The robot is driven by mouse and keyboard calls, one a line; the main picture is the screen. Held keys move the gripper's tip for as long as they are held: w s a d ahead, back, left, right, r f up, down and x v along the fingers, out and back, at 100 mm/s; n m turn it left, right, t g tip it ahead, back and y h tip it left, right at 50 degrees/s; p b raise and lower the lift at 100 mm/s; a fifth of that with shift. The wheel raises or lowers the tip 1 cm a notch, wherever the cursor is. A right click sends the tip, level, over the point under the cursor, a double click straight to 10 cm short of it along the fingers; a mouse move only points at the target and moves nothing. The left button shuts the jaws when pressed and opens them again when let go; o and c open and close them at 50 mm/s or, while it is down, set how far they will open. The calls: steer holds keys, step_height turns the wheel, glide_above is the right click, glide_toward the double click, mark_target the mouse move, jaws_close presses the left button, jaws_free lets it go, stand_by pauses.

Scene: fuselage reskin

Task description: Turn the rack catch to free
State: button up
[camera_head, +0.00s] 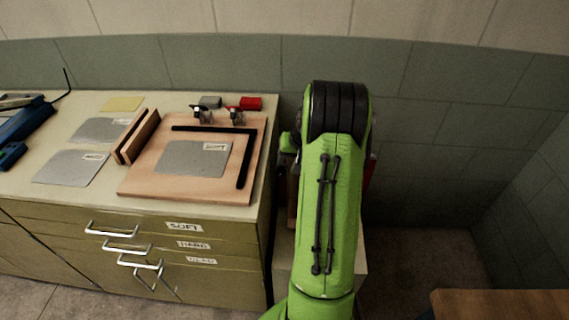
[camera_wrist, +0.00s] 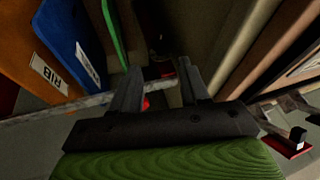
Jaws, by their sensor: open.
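My gripper (camera_wrist: 159,68) is open in the wrist view, its two dark fingers pointing into a rack of upright boards. A grey rail (camera_wrist: 50,112) crosses the rack from the left and reaches the fingers. A small red part (camera_wrist: 146,103) shows between the fingers, with a dark piece near the tips. I cannot tell for sure whether this is the rack catch, which way it is turned, or whether the fingers touch it. In the head view my green arm hides the gripper and most of the rack.
An orange board (camera_wrist: 30,45) labelled RIB, a blue board (camera_wrist: 68,35) and a green board (camera_wrist: 113,30) stand left of the fingers. A red part with a black knob (camera_wrist: 297,138) is at right. The workbench (camera_head: 150,207) holds a wooden board (camera_head: 150,184) and grey sheets.

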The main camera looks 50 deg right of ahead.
steer(key=v, duration=0.6)
steer(key=shift+p, duration=0.45)
steer(key=shift+r, duration=0.1)
steer(key=m+t+b, duration=0.1)
steer(key=m+b, duration=0.2)
steer(key=b, duration=0.6)
glide_toward(283, 170)
steer(key=x, duration=0.9)
steer(key=shift+w+f, duration=0.25)
steer(key=shift+f, duration=0.1)
steer(key=shift+c, duration=0.3)
